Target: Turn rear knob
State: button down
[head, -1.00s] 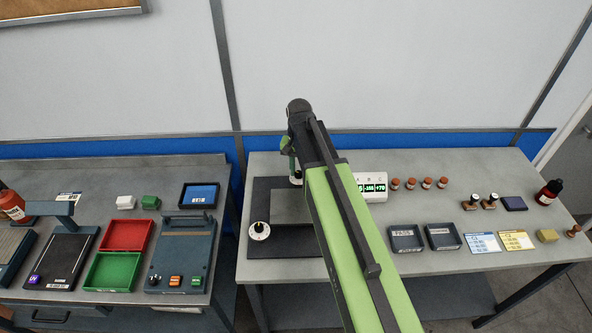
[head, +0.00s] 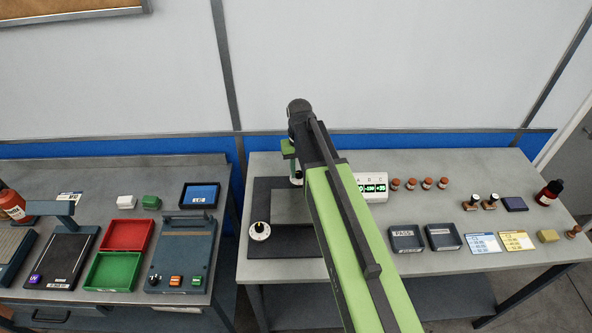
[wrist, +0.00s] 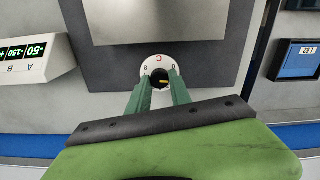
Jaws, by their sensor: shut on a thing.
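The rear knob is a white dial with a dark centre. In the wrist view the rear knob (wrist: 154,66) sits at the edge of a dark mat, with letters on its rim and a yellow mark at its centre. My gripper (wrist: 160,84) has its two green fingers closed around the dark centre from either side. In the head view my gripper (head: 295,172) reaches down at the back of the mat, and the arm hides most of the rear knob. The front knob (head: 260,231), a similar white dial, stands free at the mat's front left.
A grey plate (head: 290,207) lies on the dark mat (head: 268,190). A white readout box with green digits (head: 372,187) stands to the right of the arm. Black trays (head: 406,239) and several brown bottles (head: 427,184) are farther right.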

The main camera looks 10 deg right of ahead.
aim_at(299, 172)
jog(key=shift+w+n, duration=0.1)
jog(key=shift+n, duration=0.4)
jog(key=c, duration=1.2)
grip_release()
jog(key=shift+o, duration=0.2)
notch_tip(299, 172, up, 18)
jog(key=p, duration=1.7)
jog(key=shift+f, duration=0.25)
jog(key=shift+f, duration=0.1)
